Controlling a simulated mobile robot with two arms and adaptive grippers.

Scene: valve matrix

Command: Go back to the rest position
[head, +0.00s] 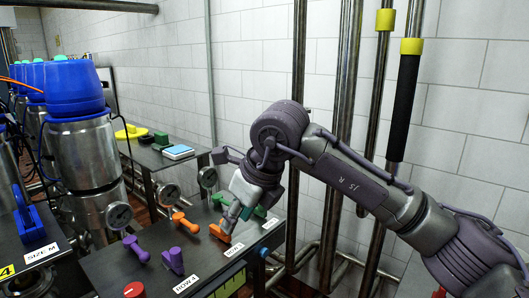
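My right arm comes in from the right and reaches down to the valve panel (115,267). My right gripper (233,215) points down at the front orange handle (220,234) and is at or very near it. Whether its fingers touch or clasp the handle cannot be told, as they are small and partly overlap it. A second orange handle (185,222) is behind and to the left, clear of the gripper. Two purple handles (136,249) (173,261) are further left. A green handle (259,211) shows partly behind the gripper. My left gripper is not in view.
A red knob (134,290) is at the panel's near edge. Steel canisters with blue tops (72,85) and a blue handle (30,222) stand left. Gauges (119,215) rise behind the panel. Vertical pipes (345,100) stand close behind my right arm, before a white tiled wall.

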